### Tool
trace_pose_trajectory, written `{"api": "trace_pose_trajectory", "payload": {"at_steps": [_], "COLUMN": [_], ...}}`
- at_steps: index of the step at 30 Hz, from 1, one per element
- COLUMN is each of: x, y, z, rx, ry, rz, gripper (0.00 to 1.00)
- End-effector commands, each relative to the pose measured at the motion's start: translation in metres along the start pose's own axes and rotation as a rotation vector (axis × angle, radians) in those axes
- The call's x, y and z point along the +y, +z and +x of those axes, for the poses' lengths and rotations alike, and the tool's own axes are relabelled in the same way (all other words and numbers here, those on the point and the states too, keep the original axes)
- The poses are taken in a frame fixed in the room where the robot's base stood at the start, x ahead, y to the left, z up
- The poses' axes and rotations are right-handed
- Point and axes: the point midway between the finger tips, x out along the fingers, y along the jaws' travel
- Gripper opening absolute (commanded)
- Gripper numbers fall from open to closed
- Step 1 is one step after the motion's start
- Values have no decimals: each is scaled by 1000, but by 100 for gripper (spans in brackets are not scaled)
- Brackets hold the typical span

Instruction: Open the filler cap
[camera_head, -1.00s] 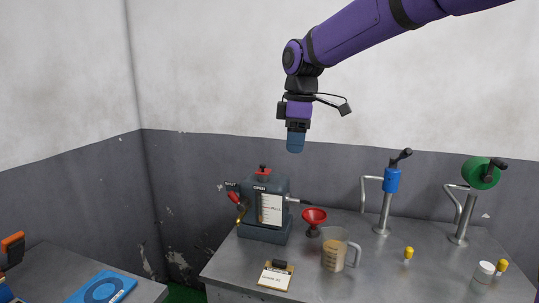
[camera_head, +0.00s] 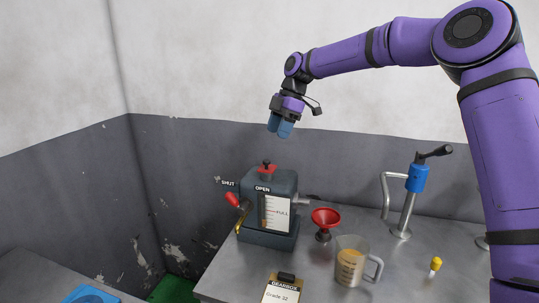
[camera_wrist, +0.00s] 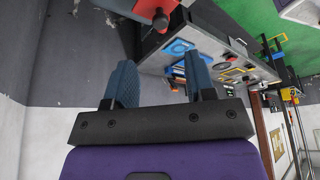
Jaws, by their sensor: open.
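The gearbox (camera_head: 283,185) is a dark grey box with a sight gauge marked FULL, standing at the back left of the steel bench. Its filler cap (camera_head: 266,170) is red with a black knob and sits on top. The cap also shows at the top of the wrist view (camera_wrist: 150,8), partly cut off. My gripper (camera_head: 279,130) is above the cap and slightly right of it, pointing down, with a clear gap between. In the wrist view its two blue fingers stand apart with nothing between them (camera_wrist: 160,85).
A red-handled lever (camera_head: 233,199) by SHUT and OPEN labels is on the gearbox's left. A red funnel (camera_head: 325,218), a measuring jug (camera_head: 348,266) of amber liquid, a GEARBOX card (camera_head: 282,289) and a blue-topped tap (camera_head: 417,178) stand nearby. The air around the cap is clear.

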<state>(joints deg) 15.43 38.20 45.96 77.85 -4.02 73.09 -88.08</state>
Motion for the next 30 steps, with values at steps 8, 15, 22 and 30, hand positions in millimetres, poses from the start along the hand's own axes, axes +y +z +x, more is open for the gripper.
{"api": "trace_pose_trajectory", "payload": {"at_steps": [8,15,22,30], "x": [-1,-1,0,0], "y": [1,0,0,0], "z": [51,80,87,87], "rx": [0,0,-1,-1], "ry": [-4,-2,0,0], "rz": [1,1,2,2], "gripper": [50,50,50,32]}}
